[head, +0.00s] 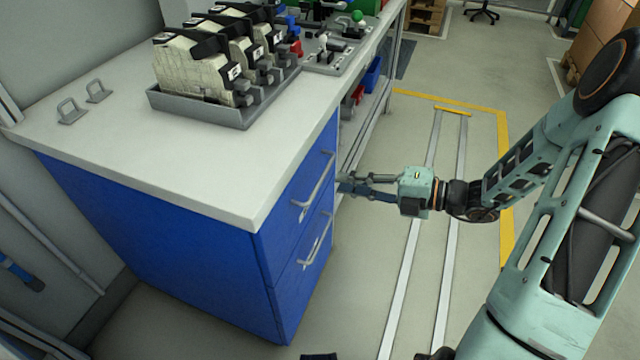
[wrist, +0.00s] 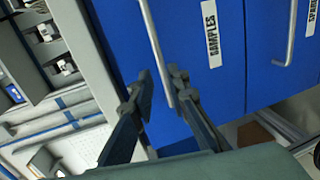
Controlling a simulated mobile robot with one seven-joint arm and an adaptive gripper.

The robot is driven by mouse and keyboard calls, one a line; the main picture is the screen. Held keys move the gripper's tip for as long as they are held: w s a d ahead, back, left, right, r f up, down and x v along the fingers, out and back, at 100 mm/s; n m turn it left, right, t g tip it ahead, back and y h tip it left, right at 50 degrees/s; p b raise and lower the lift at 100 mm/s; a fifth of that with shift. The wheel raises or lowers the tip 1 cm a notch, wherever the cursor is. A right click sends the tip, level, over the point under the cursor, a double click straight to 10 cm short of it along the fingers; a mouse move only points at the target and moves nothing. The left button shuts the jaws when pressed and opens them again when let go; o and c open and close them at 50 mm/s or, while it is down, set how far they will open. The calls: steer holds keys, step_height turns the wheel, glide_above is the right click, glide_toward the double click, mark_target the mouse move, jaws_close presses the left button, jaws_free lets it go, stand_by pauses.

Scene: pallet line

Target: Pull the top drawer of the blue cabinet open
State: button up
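The blue cabinet (head: 150,215) stands under a pale worktop, with two drawers on its right-hand face. The top drawer (wrist: 190,55) looks shut; its label reads SAMPLES. Its grey bar handle (head: 314,187) also shows in the wrist view (wrist: 156,45). My gripper (head: 341,186) is beside the cabinet's front at about the top handle's height. In the wrist view, my gripper's fingers (wrist: 161,78) are spread, with the lower end of the handle appearing between their tips. Whether either finger touches it cannot be told.
The lower drawer has its own handle (head: 317,242) and looks shut. A shelf unit with a blue bin (head: 372,75) is beyond the cabinet. The floor right of the cabinet is open, with metal rails.

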mark_target(320, 179)
steer(key=b+x, duration=0.2)
steer(key=x, duration=0.5)
steer(key=shift+a+f, duration=0.1)
jaws_close()
